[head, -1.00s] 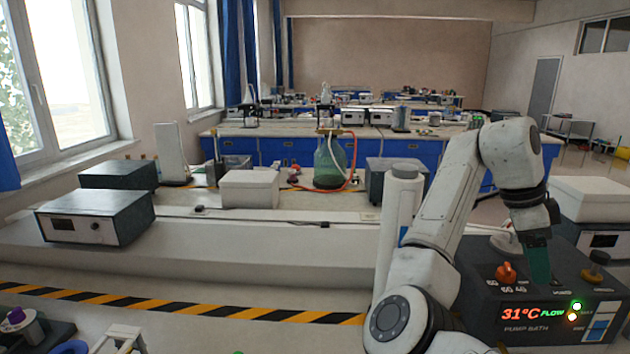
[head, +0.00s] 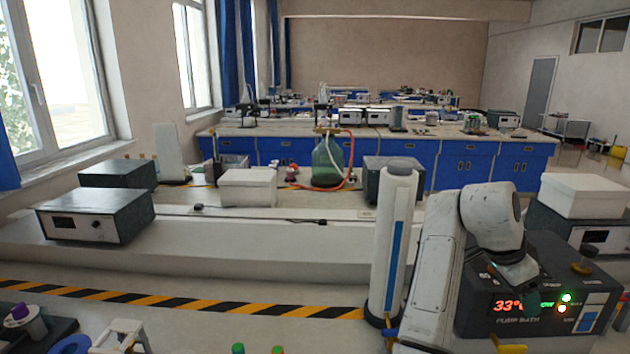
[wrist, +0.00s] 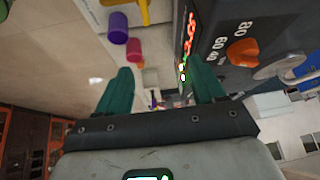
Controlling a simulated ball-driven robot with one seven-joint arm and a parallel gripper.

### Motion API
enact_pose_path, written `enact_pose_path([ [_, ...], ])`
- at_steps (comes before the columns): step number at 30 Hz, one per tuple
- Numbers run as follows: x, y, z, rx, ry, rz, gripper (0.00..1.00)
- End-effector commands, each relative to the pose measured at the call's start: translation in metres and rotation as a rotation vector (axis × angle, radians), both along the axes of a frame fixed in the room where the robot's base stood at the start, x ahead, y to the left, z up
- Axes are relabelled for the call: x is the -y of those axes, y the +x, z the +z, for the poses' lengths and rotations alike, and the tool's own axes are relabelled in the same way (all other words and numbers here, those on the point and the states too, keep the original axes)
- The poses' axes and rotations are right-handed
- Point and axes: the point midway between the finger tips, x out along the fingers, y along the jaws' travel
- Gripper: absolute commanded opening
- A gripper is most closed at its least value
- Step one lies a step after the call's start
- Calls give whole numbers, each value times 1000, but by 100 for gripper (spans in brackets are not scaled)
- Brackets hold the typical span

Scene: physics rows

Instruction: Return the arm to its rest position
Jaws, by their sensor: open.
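My arm (head: 440,250) is folded low at the right of the head view, in front of the dark pump bath (head: 590,265). My gripper (wrist: 162,78) shows in the wrist view as two green fingers spread apart with nothing between them. In the head view it hangs in front of the pump bath and partly covers its red display. The wrist view shows the bath's front with an orange knob (wrist: 242,51) close to the right finger. I cannot tell whether the gripper touches the bath.
A white column (head: 397,240) stands just left of the arm. Grey instrument boxes (head: 95,217) and a white box (head: 248,188) stand on the bench at left. Purple (wrist: 118,28) and pink (wrist: 134,49) pieces show in the wrist view. The striped floor or bench edge (head: 180,300) is clear.

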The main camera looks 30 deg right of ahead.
Motion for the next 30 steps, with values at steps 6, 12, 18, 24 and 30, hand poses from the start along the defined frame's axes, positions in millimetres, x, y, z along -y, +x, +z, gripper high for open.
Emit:
enact_pose_path([
  [6,-23,7,-52,-76,-73,402,68],
  [12,-67,13,-102,-143,-101,823,68],
  [18,-139,7,-155,-186,-82,1276,68],
  [24,-226,-21,-200,-172,-21,1700,68],
  [30,-310,-65,-225,-94,60,2039,68],
])
